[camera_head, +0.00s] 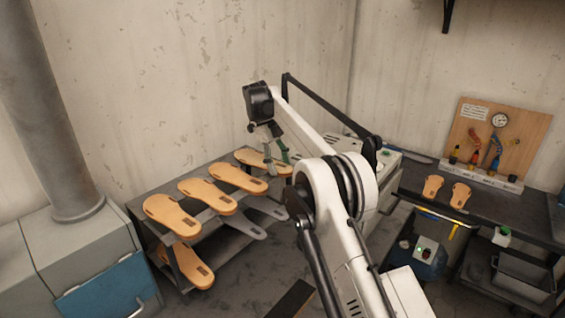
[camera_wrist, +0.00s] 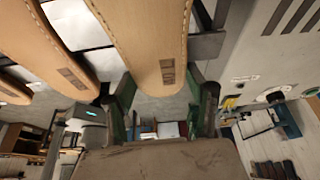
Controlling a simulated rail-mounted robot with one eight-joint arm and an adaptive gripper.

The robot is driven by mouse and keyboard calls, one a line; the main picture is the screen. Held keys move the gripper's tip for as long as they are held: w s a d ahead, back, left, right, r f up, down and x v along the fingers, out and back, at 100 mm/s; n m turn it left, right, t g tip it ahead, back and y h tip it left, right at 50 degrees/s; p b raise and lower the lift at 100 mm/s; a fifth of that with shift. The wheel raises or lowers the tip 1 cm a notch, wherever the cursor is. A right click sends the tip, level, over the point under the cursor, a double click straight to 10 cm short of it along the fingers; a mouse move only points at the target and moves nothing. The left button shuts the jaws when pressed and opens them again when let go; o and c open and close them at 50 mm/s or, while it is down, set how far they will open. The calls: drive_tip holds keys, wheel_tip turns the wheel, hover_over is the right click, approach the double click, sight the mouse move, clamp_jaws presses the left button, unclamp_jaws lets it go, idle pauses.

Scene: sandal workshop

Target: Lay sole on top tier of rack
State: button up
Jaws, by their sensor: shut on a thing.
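My gripper (camera_head: 277,157) is at the far right end of the rack, pointing down. It is shut on a tan sole (camera_head: 250,157), which lies flat at the end of the row on the rack's top tier. Whether the sole touches the tier is hard to tell. In the wrist view, the green fingers of my gripper (camera_wrist: 163,104) stand on either side of the held sole (camera_wrist: 152,40). The dark metal rack (camera_head: 146,232) carries three more tan soles on its top tier: a near one (camera_head: 172,214), a middle one (camera_head: 207,195) and a farther one (camera_head: 238,178).
The lower tier holds a tan sole (camera_head: 191,267) and grey sole shapes (camera_head: 240,227). The wall is close behind the rack. A grey cabinet (camera_head: 35,245) stands left. At right, a dark workbench (camera_head: 480,207) holds two tan pieces (camera_head: 433,186) and a tool board (camera_head: 520,130).

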drive_tip(key=shift+f, duration=0.3)
idle(0.5)
drive_tip(key=o, duration=1.3)
